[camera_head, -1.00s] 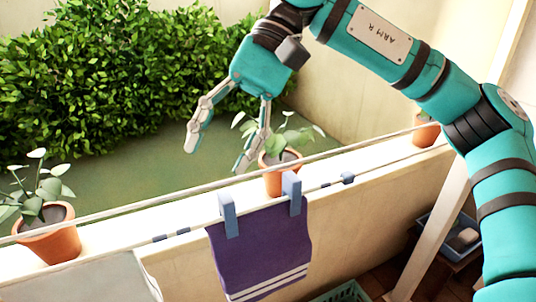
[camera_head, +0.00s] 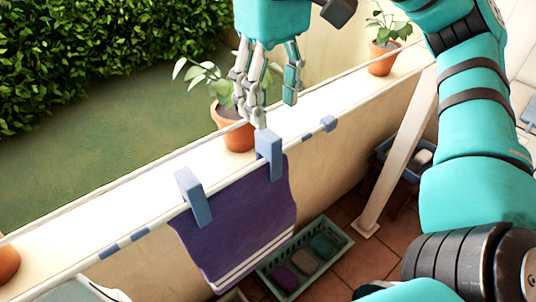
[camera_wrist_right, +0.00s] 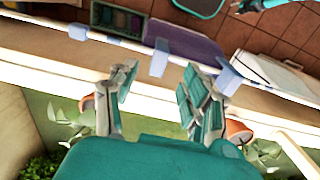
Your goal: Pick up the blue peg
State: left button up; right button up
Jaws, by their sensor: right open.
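Two blue pegs hold a purple cloth (camera_head: 240,225) with white stripes on a line. The left peg (camera_head: 194,197) and the right peg (camera_head: 270,155) stand upright over the line; in the right wrist view they are the peg at right (camera_wrist_right: 228,78) and the peg near the middle (camera_wrist_right: 159,57). My right gripper (camera_head: 274,108) points down, open and empty, just above the right peg, one finger overlapping its top in the picture. In the right wrist view the middle peg lies beyond the gap between my fingers (camera_wrist_right: 158,85).
A small blue piece (camera_head: 328,123) sits on the line to the right. Potted plants stand on the white wall, one pot (camera_head: 233,132) close behind my right fingers. A green basket (camera_head: 342,251) with cloths is on the tiled floor. A pale post (camera_head: 398,165) stands right.

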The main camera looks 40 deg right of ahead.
aim_at(269, 134)
notch_tip(269, 134, down, 2)
jog(key=shift+f, duration=0.1)
jog(key=f, duration=0.1)
jog(key=f+p, duration=0.1)
jog(key=f, duration=0.2)
jog(key=shift+w+f, duration=0.1)
jog(key=shift+w, duration=0.25)
jog(key=shift+f, duration=0.4)
pick_arm(q)
jog(key=shift+w+d+r, duration=0.1)
jog(key=shift+w+r, duration=0.45)
pick_arm(e)
jog(key=c, duration=0.9)
